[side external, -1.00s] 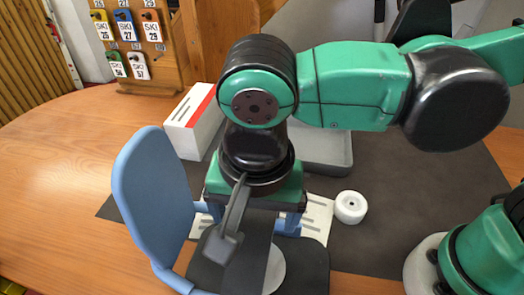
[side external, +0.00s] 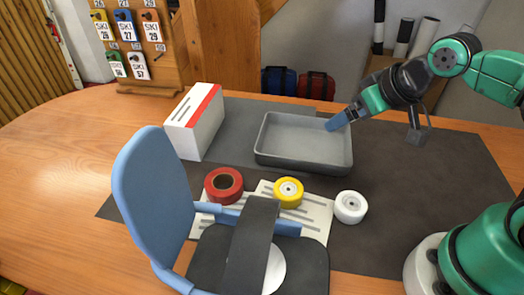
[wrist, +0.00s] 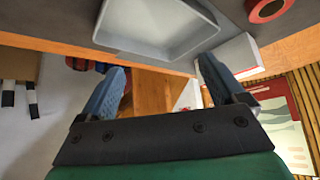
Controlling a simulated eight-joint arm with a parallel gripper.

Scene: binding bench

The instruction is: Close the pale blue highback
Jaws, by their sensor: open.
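The pale blue highback (side external: 152,195) stands upright, leaning a little left, at the left end of the binding in the side view. The binding's dark base (side external: 310,262) lies flat to its right, with a dark strap (side external: 252,240) across it. My gripper (side external: 336,122) is well away from it, at the far right rim of the grey tray, apart from the highback. In the wrist view my gripper (wrist: 162,82) has its two blue fingers spread with nothing between them. The highback is not visible in the wrist view.
A grey tray (side external: 262,152) stands on the dark mat (side external: 420,190). A red roll (side external: 212,190), a yellow roll (side external: 276,197) and a white roll (side external: 350,207) lie behind the binding. A white and red box (side external: 190,130) stands at the back left. The mat's right side is clear.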

